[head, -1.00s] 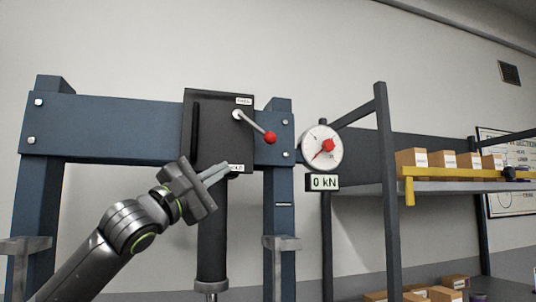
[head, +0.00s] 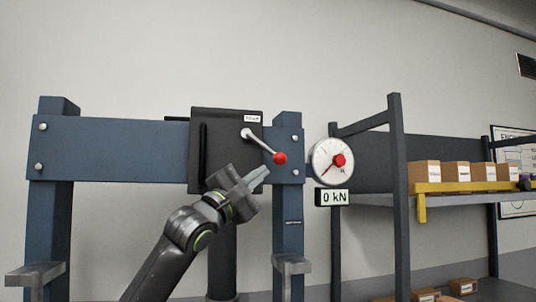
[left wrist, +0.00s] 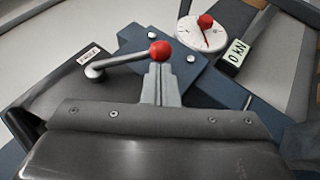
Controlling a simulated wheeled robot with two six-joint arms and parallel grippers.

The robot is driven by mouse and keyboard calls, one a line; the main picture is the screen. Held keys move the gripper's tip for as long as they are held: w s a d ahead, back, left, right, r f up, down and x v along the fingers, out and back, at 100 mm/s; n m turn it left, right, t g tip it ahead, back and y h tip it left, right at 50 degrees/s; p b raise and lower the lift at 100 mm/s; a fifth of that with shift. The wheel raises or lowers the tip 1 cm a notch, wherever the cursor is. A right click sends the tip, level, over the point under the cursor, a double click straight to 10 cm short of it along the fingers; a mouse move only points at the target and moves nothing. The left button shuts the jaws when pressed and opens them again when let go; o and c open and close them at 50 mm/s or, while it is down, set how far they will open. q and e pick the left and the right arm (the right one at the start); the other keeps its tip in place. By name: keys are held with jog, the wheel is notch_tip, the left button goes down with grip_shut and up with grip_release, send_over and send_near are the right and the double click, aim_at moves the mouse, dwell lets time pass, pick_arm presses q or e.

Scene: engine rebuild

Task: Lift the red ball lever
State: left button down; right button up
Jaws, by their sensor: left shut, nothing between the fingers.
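The red ball lever (head: 280,158) is a grey rod with a red ball at its end, pivoted on the black panel (head: 225,125) of a blue press frame. In the head view it slopes down to the right. My left gripper (head: 265,172) is shut and empty, with its fingertips just below and left of the ball. In the left wrist view the ball (left wrist: 161,49) sits just past the tips of the shut fingers (left wrist: 158,70); I cannot tell whether they touch. My right gripper is not in view.
A round gauge (head: 331,161) with a red centre and a 0 kN display (head: 334,197) is right of the press. A shelf rack (head: 400,200) with cardboard boxes (head: 455,172) and a yellow bar (head: 470,187) stands farther right.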

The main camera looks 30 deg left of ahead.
aim_at(278, 159)
pick_arm(q)
jog(key=shift+p+x, duration=1.4)
jog(key=shift+x, duration=0.55)
jog(key=n+t+y+b, duration=0.1)
jog(key=b, duration=0.2)
jog(key=w+d+n+t+y+b, duration=0.1)
jog(key=b, duration=0.3)
jog(key=shift+r+b, duration=0.2)
jog(key=shift+b, duration=0.1)
jog(key=shift+w+d+r+n+t+b, duration=0.2)
jog(key=shift+r+n+t+b, duration=0.15)
jog(key=shift+n+b, duration=0.2)
jog(key=shift+w+d+r, duration=0.1)
jog(key=shift+w+r, duration=0.1)
jog(key=shift+r, duration=0.15)
jog(key=shift+s+r, duration=0.1)
